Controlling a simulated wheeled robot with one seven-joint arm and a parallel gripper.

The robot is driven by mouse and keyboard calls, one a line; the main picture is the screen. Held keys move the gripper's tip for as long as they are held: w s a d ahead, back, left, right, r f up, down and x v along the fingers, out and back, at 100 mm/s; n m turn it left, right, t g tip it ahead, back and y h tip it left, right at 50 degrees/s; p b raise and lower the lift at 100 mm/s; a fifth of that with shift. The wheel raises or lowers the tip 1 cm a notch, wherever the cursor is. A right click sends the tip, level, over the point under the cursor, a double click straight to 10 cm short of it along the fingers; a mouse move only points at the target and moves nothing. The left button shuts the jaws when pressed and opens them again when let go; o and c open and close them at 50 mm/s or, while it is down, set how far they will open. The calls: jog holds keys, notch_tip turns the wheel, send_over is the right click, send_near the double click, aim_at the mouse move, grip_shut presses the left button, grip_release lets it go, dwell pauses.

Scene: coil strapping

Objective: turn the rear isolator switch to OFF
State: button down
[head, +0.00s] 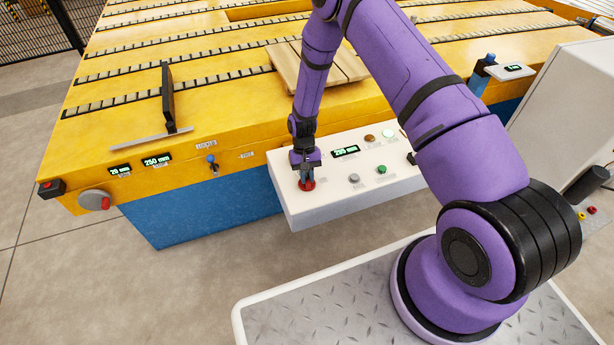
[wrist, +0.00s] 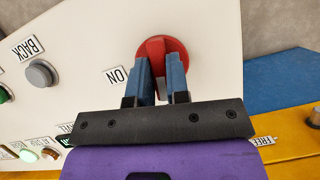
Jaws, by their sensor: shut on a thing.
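A red round switch (head: 307,186) with a raised bar handle sits near the left end of the white control panel (head: 300,212). It also shows in the wrist view (wrist: 156,48). An ON label (wrist: 116,76) lies left of it in the wrist view. My gripper (head: 306,177) points down onto the switch. In the wrist view its blue fingers (wrist: 161,68) are shut on the red bar handle, one on each side. The bar runs roughly up and down there. The fingers hide part of the red disc, and I see no OFF label.
A grey BACK button (wrist: 40,73) and a green button (head: 381,169) are on the same panel. The yellow table (head: 110,60) with roller rows stands behind. A grey disc with a red handle (head: 95,200) is at its left front corner. Open floor lies in front.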

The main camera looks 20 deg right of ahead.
jog(key=shift+n+h, duration=0.3)
jog(key=shift+n, duration=0.5)
jog(key=c, duration=1.1)
grip_release()
jog(key=shift+r, duration=0.1)
jog(key=v, duration=1)
jog(key=shift+w+r, duration=0.25)
